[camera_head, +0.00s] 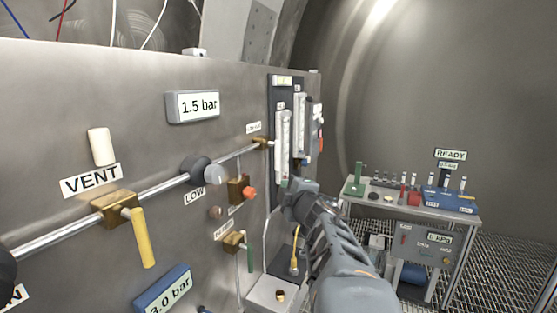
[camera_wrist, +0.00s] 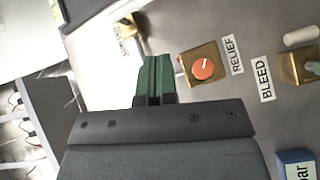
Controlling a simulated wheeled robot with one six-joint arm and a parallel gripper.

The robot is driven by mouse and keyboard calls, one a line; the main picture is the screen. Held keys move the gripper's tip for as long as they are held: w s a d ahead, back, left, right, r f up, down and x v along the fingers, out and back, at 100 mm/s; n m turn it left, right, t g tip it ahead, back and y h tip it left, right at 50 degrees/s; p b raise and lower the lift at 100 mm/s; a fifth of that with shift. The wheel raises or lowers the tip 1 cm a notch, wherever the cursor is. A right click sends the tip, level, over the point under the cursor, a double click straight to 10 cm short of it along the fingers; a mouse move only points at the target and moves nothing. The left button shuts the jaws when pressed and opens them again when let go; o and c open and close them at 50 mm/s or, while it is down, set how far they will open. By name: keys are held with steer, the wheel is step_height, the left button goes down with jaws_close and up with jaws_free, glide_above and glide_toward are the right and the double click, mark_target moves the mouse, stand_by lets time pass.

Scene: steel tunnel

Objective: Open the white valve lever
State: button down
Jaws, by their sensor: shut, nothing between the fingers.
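In the head view, a white rounded handle (camera_head: 101,146) stands upright on the steel panel above the VENT label. I cannot tell whether it is a valve lever. Below it, a brass valve (camera_head: 114,208) on a pipe carries a yellow lever (camera_head: 143,238) pointing down. My gripper (camera_head: 290,188) is far to the right, before the panel near the flow tubes. In the wrist view my gripper (camera_wrist: 154,80) shows dark green fingers shut together and empty. A small white cylinder (camera_wrist: 300,37) shows beside the brass BLEED valve (camera_wrist: 296,68), partly cut off by the frame.
A brass RELIEF valve with an orange knob (camera_head: 249,193) and a valve with a green lever (camera_head: 250,258) are near my gripper. A flow tube panel (camera_head: 284,100) stands behind it. A bench (camera_head: 460,220) with bottles stands at the right. Grated floor (camera_head: 490,265) shows there.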

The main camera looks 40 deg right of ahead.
steer(key=n+y, duration=0.1)
steer(key=s+r+n+y, duration=0.1)
steer(key=n, duration=0.1)
steer(key=d+r+n+y, duration=0.1)
steer(key=n, duration=0.1)
steer(key=shift+s+r+t, duration=0.1)
steer(key=shift+s+t, duration=0.1)
steer(key=shift+t, duration=0.2)
steer(key=shift+w+p, duration=0.1)
steer(key=shift+p, duration=0.2)
steer(key=p, duration=0.2)
glide_toward(278, 165)
steer(key=w+a+r, duration=0.2)
steer(key=w+a, duration=0.1)
steer(key=w, duration=0.2)
steer(key=shift+w+d+f+p, duration=0.2)
steer(key=shift+w+d+p, duration=0.15)
steer(key=shift+w+d, duration=0.95)
steer(key=shift+d, duration=0.05)
steer(key=shift+f, duration=0.2)
